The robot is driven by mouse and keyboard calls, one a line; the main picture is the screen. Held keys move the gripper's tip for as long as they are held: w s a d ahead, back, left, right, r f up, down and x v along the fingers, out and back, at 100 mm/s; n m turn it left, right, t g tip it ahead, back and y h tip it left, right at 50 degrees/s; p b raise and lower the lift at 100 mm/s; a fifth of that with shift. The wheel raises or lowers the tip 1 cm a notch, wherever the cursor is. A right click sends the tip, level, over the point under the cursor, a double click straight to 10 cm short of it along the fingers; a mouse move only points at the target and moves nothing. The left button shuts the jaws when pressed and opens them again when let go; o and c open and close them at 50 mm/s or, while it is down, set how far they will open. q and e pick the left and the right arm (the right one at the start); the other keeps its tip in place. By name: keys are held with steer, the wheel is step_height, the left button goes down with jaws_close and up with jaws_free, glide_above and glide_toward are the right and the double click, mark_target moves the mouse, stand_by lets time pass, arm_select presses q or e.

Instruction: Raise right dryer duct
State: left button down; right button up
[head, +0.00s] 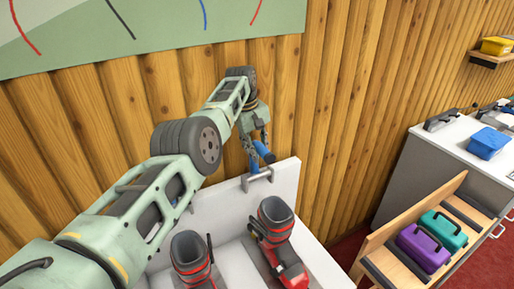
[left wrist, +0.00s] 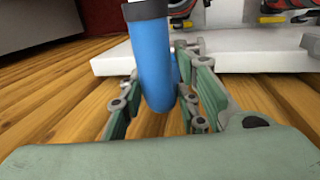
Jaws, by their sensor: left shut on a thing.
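My left gripper (head: 254,148) is shut on a blue tube, the dryer duct (head: 264,152), just above the top edge of a white upright panel (head: 285,185). In the left wrist view the gripper (left wrist: 158,108) has its green fingers on both sides of the blue duct (left wrist: 152,65), which has a dark collar at one end. A grey metal bracket (head: 257,179) sits on the panel's edge just below the duct. The fingers hide part of the duct. My right gripper is not in view.
Two red, black and grey boots, one (head: 190,252) left and one (head: 275,220) right, stand on the white unit in front of the panel. A plank wall (head: 330,110) rises close behind. At right are a wooden bench (head: 415,215) with purple and teal cases and a white-topped counter (head: 450,135).

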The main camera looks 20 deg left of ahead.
arm_select(q)
steer(key=c, duration=1.7)
jaws_free()
steer(key=shift+w+d+r, duration=0.1)
steer(key=shift+w+r, duration=0.1)
steer(key=shift+r, duration=0.1)
steer(key=shift+c, duration=0.2)
steer(key=o, duration=0.3)
steer(key=shift+w+d+f, duration=0.1)
steer(key=shift+f, duration=0.15)
steer(key=shift+o, duration=0.2)
steer(key=shift+s+a+r, duration=0.2)
steer(key=shift+a+r, duration=0.05)
steer(key=shift+r, duration=0.4)
step_height(320, 180, up, 10)
steer(key=s+a, duration=0.1)
steer(key=shift+s+r, duration=0.15)
steer(key=shift+r, duration=0.05)
